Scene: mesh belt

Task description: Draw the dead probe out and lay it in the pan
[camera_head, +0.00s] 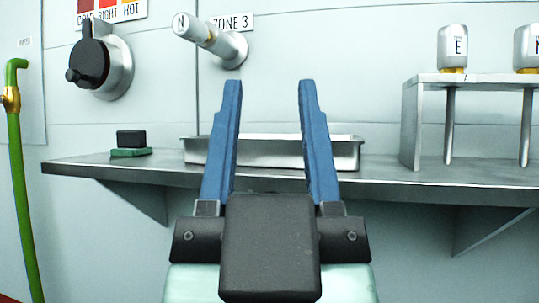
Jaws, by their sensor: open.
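A silver probe (197,32) marked N sticks out of a round wall port (236,50) beside the ZONE 3 label, tilted up to the left. A shallow metal pan (345,153) stands on the shelf, partly hidden behind my gripper. My gripper (270,86) is open and empty, its two blue fingers pointing up. In the picture its left fingertip shows just below the port. The gap between the fingers shows bare wall and part of the pan. I cannot tell how far the fingers are from the wall.
A rack (410,125) at the right holds two upright probes, one marked E (453,45). A black and green block (131,143) sits on the shelf (90,166) at the left. A black-handled round fitting (100,65) and a green hose (18,170) are on the left.

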